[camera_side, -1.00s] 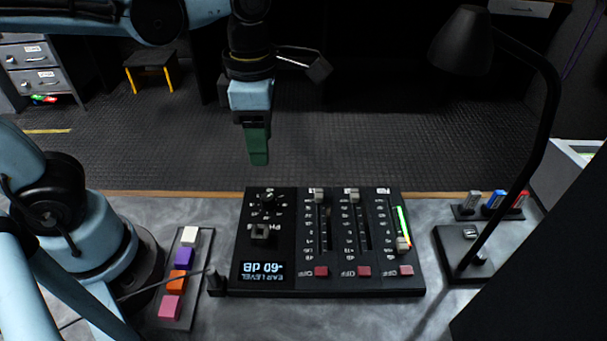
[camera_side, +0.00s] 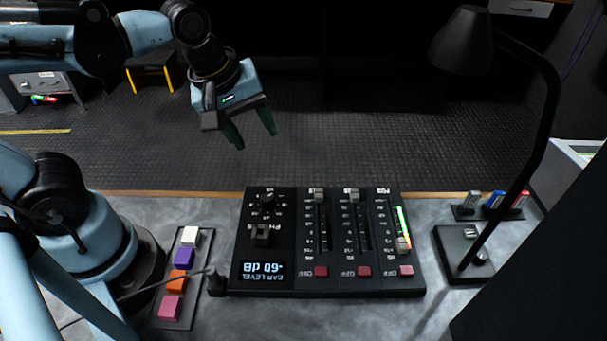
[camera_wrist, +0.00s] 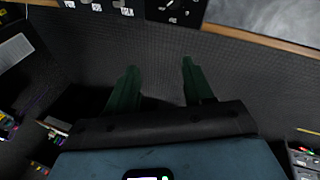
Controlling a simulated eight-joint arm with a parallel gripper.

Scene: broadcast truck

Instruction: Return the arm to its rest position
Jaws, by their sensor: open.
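My gripper (camera_side: 251,130) hangs in the air beyond the far edge of the desk, above the dark floor. Its two green fingers are apart with nothing between them. In the wrist view my gripper (camera_wrist: 158,85) shows both fingers spread over the ribbed floor, empty. My arm reaches in from the upper left of the side view, bent at the wrist, with the fingers tilted down and to the right.
A black mixer panel (camera_side: 284,282) with sliders and a lit display lies on the grey desk (camera_side: 440,205). A strip of coloured buttons (camera_side: 177,278) is left of it. A black lamp (camera_side: 545,120) stands at right. A yellow-legged stool (camera_side: 150,69) is on the floor.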

